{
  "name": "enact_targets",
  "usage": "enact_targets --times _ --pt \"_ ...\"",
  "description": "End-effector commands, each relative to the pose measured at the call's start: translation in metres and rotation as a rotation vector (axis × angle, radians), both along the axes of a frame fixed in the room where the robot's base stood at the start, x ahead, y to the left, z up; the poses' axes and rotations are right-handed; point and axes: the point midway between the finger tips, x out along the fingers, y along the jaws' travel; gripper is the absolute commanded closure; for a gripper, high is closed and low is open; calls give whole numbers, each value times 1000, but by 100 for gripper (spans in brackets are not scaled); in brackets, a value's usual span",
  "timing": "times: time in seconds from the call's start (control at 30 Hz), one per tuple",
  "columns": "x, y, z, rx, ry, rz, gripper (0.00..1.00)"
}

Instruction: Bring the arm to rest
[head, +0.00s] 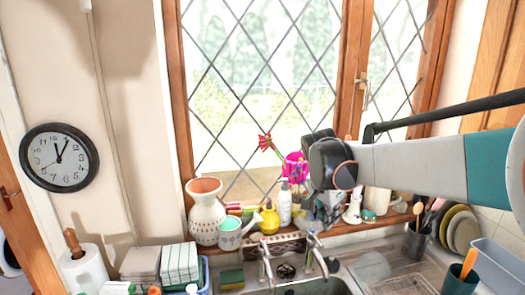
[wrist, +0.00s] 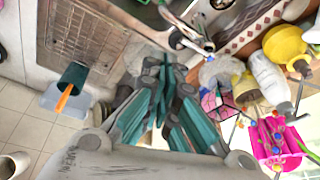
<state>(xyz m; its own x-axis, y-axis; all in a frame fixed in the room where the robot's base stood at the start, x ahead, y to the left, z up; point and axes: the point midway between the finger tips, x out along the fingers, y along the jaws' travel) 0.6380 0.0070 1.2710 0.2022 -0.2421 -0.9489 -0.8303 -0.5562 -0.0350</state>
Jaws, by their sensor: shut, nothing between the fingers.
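My arm reaches in from the right in the head view, across the front of the window. My gripper (head: 326,208) hangs below its dark wrist joint, over the back of the sink, and is small and partly blended with the things behind it. In the wrist view my gripper (wrist: 165,65) shows its teal and grey fingers brought together, with nothing seen between them. The fingers point toward the tap and the sink area, apart from what I can make out around them.
The sink (head: 312,287) and tap (head: 265,262) lie below my gripper. Plates (head: 462,232) stand at right. The wall by the clock (head: 60,157) is clear.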

Motion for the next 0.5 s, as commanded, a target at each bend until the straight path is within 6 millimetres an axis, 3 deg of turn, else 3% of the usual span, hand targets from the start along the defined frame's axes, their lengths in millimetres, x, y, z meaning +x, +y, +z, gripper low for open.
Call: enact_targets --times 0.5 --pt "-109 -9 -16 1 -70 382 100"
